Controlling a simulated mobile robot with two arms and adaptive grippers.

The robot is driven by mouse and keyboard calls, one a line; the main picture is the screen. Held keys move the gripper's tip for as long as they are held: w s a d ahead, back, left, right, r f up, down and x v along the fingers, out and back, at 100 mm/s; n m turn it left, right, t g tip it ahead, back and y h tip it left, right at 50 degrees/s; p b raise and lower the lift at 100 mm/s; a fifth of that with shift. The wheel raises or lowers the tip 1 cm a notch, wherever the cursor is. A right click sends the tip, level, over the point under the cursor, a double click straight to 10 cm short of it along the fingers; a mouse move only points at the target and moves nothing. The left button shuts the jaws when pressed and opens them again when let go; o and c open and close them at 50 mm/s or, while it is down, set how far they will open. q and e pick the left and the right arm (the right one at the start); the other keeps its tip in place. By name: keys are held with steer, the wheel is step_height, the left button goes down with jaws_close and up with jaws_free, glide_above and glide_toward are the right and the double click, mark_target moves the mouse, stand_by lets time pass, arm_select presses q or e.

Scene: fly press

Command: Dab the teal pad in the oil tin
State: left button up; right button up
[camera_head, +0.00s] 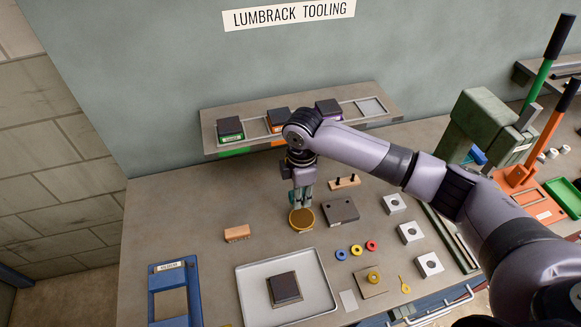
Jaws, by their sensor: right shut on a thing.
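My right gripper (300,186) reaches in from the right and points down over the oil tin. It is shut on the teal pad (294,198), which shows as a small teal patch at the fingers and is largely hidden by them. The oil tin (302,223) is a shallow round yellow tin with brown inside, standing on the bench. The pad's lower end is at the back part of the tin; I cannot tell whether it touches the oil. My left gripper is not in view.
A dark grey block (341,210) sits close right of the tin, and a wooden block (237,233) lies to the left. A light tray (252,300) with a dark square block is in front. A shelf (205,139) with several dark blocks runs behind. Green press (484,122) stands right.

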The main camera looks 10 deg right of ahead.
mark_target(302, 218)
steer(key=shift+s+d+f, duration=0.2)
steer(key=shift+d+f, duration=0.05)
steer(key=shift+d, duration=0.1)
steer(key=shift+d+f, duration=0.1)
steer(key=shift+f, duration=0.4)
arm_select(q)
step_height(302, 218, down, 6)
steer(key=b, duration=0.6)
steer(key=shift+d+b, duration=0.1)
steer(key=shift+b, duration=0.25)
arm_select(e)
step_height(302, 218, down, 6)
steer(key=shift+r, duration=0.15)
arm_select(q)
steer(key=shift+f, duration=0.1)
arm_select(e)
steer(key=shift+f, duration=0.5)
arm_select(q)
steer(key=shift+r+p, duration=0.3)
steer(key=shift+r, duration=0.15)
arm_select(e)
steer(key=shift+s, duration=0.15)
stand_by(1.0)
